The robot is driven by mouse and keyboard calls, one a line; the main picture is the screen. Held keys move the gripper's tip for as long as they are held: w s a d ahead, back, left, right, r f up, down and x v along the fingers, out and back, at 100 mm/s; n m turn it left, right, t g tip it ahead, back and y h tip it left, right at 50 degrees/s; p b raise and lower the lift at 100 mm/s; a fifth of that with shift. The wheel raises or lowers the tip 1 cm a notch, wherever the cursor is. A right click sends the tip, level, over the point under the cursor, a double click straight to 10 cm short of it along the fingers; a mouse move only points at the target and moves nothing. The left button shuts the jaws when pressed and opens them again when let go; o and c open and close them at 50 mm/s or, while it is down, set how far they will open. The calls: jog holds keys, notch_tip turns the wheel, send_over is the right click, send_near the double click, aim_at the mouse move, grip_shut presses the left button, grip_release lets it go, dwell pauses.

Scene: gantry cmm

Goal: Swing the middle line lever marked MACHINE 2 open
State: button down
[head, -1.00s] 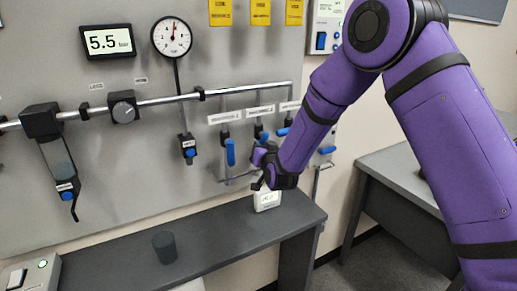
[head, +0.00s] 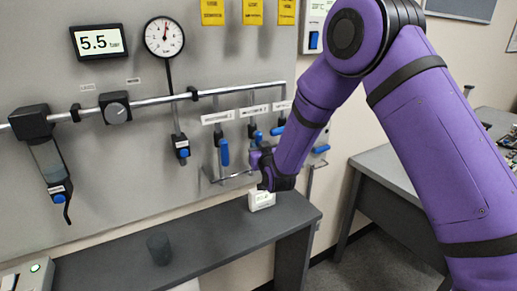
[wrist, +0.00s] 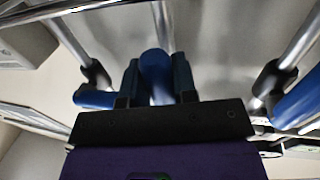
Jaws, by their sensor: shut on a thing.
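The middle line lever (head: 258,136) has a blue handle and hangs below the middle white label on the panel. My gripper (head: 259,159) is at this lever and hides most of its handle in the head view. In the wrist view my gripper (wrist: 157,80) has its two dark fingers on either side of the blue handle (wrist: 156,65), shut on it. The handle points out towards the wrist camera, and its exact angle is hard to tell.
The left lever (head: 224,152) hangs straight down close by. The right lever (head: 278,131) lies nearly level, partly behind my arm. A gauge (head: 165,37) and pipe are above.

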jog(key=c, duration=0.9)
grip_release()
jog(key=v, duration=1.1)
jog(key=shift+w, duration=0.1)
